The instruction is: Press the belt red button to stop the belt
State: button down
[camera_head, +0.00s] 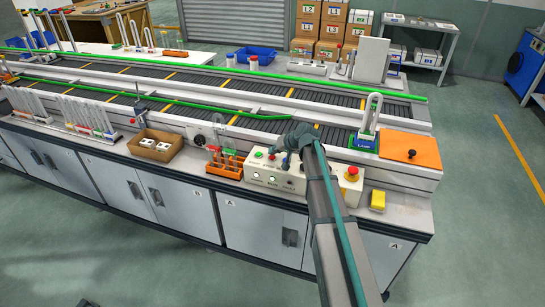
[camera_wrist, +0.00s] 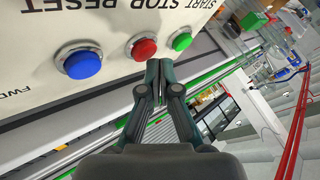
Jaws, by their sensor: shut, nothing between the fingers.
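The control box (camera_head: 262,182) is a cream panel at the front of the bench, partly behind my arm. In the wrist view its panel (camera_wrist: 40,40) appears upside down, with a blue button (camera_wrist: 82,62), a red button (camera_wrist: 143,47) and a green button (camera_wrist: 181,41) in a row near START, STOP and RESET lettering. My gripper (camera_wrist: 158,66) is shut and empty. Its fingertips are just beside the red button's lower right edge; I cannot tell whether they touch it. In the head view my gripper (camera_head: 284,149) is over the box. The belt (camera_head: 240,97) runs behind it.
A separate red mushroom button (camera_head: 352,171) on a yellow base is right of my arm. An orange tool rack (camera_head: 226,163) stands left of the box. A yellow block (camera_head: 378,200) and an orange plate (camera_head: 410,150) lie to the right. A cardboard box (camera_head: 155,145) is further left.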

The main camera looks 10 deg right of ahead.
aim_at(273, 157)
jog(key=shift+f+b, duration=0.35)
jog(key=shift+f, duration=0.1)
dwell(0.3)
jog(key=shift+r, duration=0.2)
jog(key=shift+r+p, duration=0.35)
jog(key=shift+r, duration=0.45)
jog(key=shift+r, duration=0.1)
notch_tip(273, 157, up, 6)
jog(key=shift+f+p, duration=0.1)
jog(key=shift+p, duration=1)
jog(key=shift+a+f, duration=0.1)
